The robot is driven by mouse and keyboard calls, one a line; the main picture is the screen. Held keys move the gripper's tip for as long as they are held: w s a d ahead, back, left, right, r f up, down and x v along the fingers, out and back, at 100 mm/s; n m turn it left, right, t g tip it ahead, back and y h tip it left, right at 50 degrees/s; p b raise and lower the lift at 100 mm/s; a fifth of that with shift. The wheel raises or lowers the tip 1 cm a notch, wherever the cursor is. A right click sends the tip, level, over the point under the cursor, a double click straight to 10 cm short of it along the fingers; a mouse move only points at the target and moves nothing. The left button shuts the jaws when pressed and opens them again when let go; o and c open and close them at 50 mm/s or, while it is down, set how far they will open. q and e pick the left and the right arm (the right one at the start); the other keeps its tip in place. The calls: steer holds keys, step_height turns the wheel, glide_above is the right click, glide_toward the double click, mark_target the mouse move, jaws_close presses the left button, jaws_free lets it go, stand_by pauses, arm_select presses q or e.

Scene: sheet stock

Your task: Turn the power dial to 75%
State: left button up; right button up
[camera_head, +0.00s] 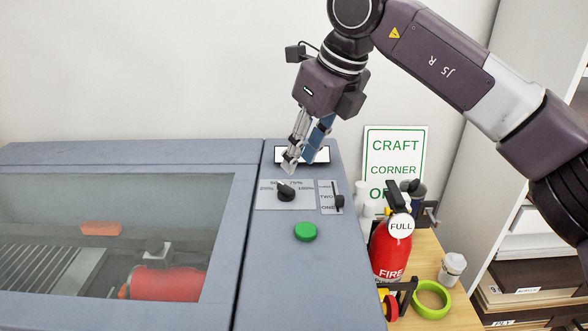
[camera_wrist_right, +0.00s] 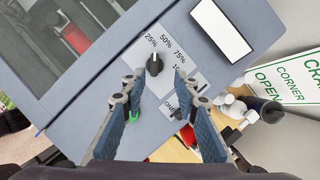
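The power dial (camera_head: 286,193) is a black knob on a light plate with percent labels, on the grey machine's top panel. In the right wrist view the dial (camera_wrist_right: 154,64) shows between and just beyond the fingertips, with a small pale mark toward the 25% and 50% labels; its exact setting is hard to read. My right gripper (camera_head: 291,163) hangs above the panel, just behind the dial in the head view. In the right wrist view my right gripper (camera_wrist_right: 156,84) has its fingers apart with nothing between them, apart from the dial. My left gripper is not in view.
A black slide switch (camera_head: 339,202) and a green button (camera_head: 306,231) sit near the dial. A white display (camera_head: 318,155) lies behind it. The machine's windowed lid (camera_head: 226,230) is left. A red fire extinguisher (camera_head: 391,248) and green tape (camera_head: 431,299) stand right.

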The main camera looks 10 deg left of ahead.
mark_target(286, 186)
steer(key=f, duration=0.1)
steer(key=a+f+p, duration=0.1)
steer(key=a+f, duration=0.1)
steer(key=f, duration=0.1)
steer(key=shift+s, duration=0.25)
steer(key=shift+w+a+f+p, duration=0.15)
steer(key=shift+w+f+p, duration=0.1)
steer(key=shift+f, duration=0.25)
steer(key=shift+w+a+f+p, duration=0.1)
steer(key=shift+w+f+p, duration=0.15)
steer(key=shift+f, duration=0.45)
steer(key=c, duration=0.8)
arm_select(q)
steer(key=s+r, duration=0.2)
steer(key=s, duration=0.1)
arm_select(e)
jaws_close()
